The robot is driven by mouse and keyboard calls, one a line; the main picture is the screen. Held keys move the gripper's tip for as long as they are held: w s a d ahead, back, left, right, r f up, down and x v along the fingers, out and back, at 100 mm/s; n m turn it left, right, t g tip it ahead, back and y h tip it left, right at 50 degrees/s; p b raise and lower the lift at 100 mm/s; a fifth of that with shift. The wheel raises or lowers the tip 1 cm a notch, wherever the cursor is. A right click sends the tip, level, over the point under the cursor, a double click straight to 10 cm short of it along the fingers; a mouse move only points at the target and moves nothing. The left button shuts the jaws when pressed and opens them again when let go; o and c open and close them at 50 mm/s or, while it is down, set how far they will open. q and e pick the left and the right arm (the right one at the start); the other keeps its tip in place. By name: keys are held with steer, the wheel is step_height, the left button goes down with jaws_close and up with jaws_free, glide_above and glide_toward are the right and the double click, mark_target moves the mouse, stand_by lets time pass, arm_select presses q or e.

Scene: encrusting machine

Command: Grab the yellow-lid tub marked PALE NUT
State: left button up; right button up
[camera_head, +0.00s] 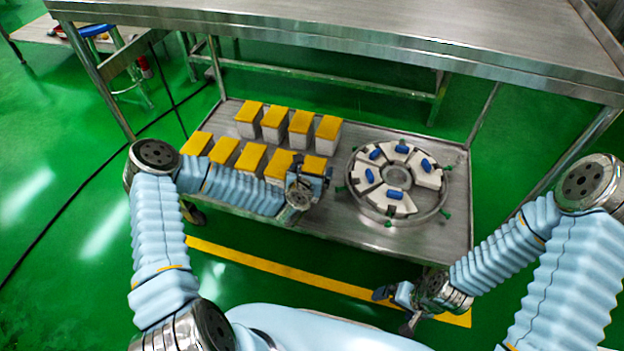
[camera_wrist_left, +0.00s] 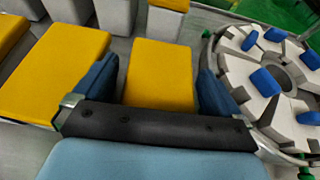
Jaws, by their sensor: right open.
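Several white tubs with yellow lids stand in two rows on the low steel shelf; no markings are readable, so I cannot tell which is PALE NUT. My left gripper (camera_head: 309,180) is at the right-end tub (camera_head: 316,163) of the front row. In the left wrist view, that tub's yellow lid (camera_wrist_left: 160,75) lies between the two blue fingers (camera_wrist_left: 158,88), one on each side. Whether they press on the tub is not clear. My right gripper (camera_head: 393,305) is open and empty, low in front of the shelf.
A round metal rack (camera_head: 352,200) with white blocks and blue pieces stands right of the tubs. A neighbouring tub (camera_wrist_left: 55,70) sits close to the left finger. The steel tabletop (camera_head: 400,30) overhangs the shelf (camera_head: 345,240). The shelf's front right is bare.

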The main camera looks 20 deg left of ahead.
arm_select(q)
steer(key=c, duration=1.3)
steer(key=shift+o, duration=0.2)
